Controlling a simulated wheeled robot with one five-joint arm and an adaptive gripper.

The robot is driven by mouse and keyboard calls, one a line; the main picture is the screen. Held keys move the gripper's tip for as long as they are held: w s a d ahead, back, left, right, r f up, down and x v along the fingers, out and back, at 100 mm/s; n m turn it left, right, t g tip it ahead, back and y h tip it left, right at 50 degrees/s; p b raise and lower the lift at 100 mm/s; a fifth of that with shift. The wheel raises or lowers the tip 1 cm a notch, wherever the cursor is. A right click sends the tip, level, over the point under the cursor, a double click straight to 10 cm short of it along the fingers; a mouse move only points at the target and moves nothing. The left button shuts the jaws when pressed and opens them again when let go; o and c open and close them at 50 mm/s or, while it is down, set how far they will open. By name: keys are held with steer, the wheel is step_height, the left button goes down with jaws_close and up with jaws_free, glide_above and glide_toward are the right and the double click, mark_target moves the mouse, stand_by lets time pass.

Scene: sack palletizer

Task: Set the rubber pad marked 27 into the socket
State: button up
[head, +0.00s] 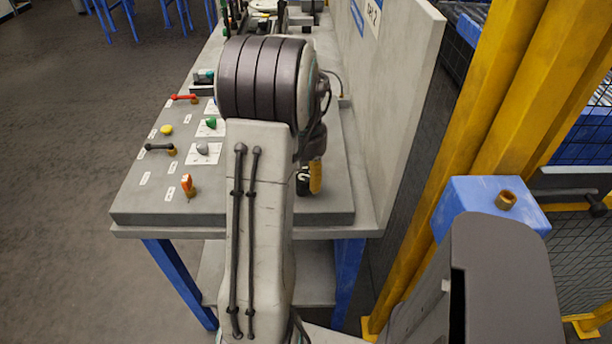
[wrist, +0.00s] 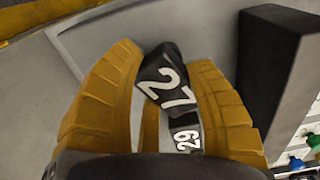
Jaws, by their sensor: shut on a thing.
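The rubber pad marked 27 (wrist: 170,84) is a black block with a white number. It sits between the yellow fingers of my gripper (wrist: 164,58), near their tips, in the wrist view. The gripper is shut on it, and the pad looks tilted. A black face marked 29 (wrist: 187,139) shows just below the 27 between the fingers; I cannot tell whether it touches the pad. In the head view my arm hides most of the gripper; one yellow finger and a bit of black (head: 303,182) show above the bench's near right part. I cannot make out the socket.
A large dark block (wrist: 268,75) stands right of the fingers in the wrist view. The bench (head: 150,205) carries several coloured knobs and levers on its left side. A grey upright panel (head: 395,95) borders it on the right, with yellow posts (head: 505,95) beyond.

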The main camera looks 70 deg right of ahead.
mark_target(306, 188)
steer(key=shift+a+f, duration=0.25)
steer(key=shift+f, duration=0.25)
steer(key=shift+o, duration=0.7)
steer(key=shift+s+f+b, duration=0.1)
steer(key=shift+f+b, duration=0.95)
steer(key=shift+f, duration=0.1)
stand_by(0.8)
steer(key=c, duration=0.3)
steer(key=shift+f, duration=0.1)
steer(key=shift+d+f, duration=0.1)
stand_by(0.5)
